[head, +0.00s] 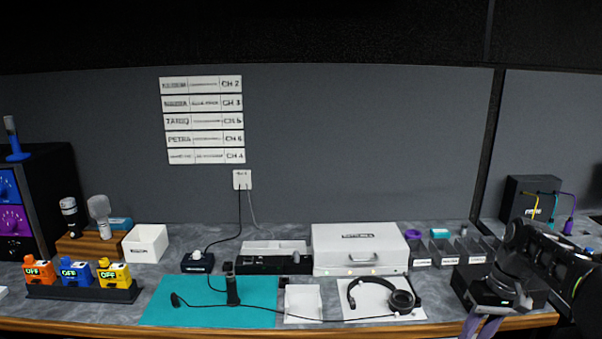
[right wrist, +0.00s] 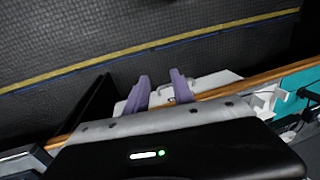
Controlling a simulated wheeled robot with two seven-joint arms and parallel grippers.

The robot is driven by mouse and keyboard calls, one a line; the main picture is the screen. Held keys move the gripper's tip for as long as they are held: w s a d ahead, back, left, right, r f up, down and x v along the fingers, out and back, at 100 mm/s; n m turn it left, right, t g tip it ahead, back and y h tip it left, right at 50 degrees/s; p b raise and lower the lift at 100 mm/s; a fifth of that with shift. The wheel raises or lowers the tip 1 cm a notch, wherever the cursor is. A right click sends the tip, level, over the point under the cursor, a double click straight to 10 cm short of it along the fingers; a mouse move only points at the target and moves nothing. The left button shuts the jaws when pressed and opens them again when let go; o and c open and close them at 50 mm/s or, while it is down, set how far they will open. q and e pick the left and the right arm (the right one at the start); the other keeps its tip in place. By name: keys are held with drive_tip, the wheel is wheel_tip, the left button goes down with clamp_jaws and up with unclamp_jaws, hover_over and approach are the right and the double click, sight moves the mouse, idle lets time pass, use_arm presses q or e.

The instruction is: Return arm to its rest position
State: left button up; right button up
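My right arm comes in at the right side of the head view. Its gripper (head: 480,326) points down at the counter's front edge, with its purple fingers partly cut off by the bottom of the picture. In the right wrist view the two purple fingers of the right gripper (right wrist: 160,82) stand apart with a gap between them. I see nothing held in that gap. My left arm and gripper do not show in either view.
The counter holds a teal mat (head: 180,301), headphones (head: 400,300) on a white pad, a white case (head: 358,246) and small grey bins (head: 443,253). A black box (head: 462,283) sits beside my right arm. Dark floor with a yellow stripe (right wrist: 130,52) lies clear before the counter.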

drive_tip(key=w+a+f+m+t, duration=0.2)
drive_tip(key=w+f+t, duration=0.1)
drive_tip(key=w+f, duration=0.5)
drive_tip(key=s+a+f+t, duration=0.1)
drive_tip(key=s+a+f, duration=0.1)
drive_tip(key=a+f, duration=0.6)
drive_tip(key=s+a+f, duration=0.3)
drive_tip(key=a+f, duration=0.3)
drive_tip(key=f, duration=0.3)
drive_tip(key=s+a+f+g, duration=0.1)
drive_tip(key=s+a+f, duration=0.2)
drive_tip(key=s, duration=0.6)
drive_tip(key=s+a+f+g+y, duration=0.1)
drive_tip(key=s+a+f, duration=0.3)
drive_tip(key=s+a, duration=0.4)
drive_tip(key=s+a+f+g+y, duration=0.1)
drive_tip(key=s+a+f, duration=0.3)
drive_tip(key=s, duration=0.6)
drive_tip(key=shift+s+a+n+g, duration=0.2)
drive_tip(key=shift+a+n+g, duration=0.15)
drive_tip(key=shift+a, duration=0.75)
drive_tip(key=shift+w+d, duration=0.1)
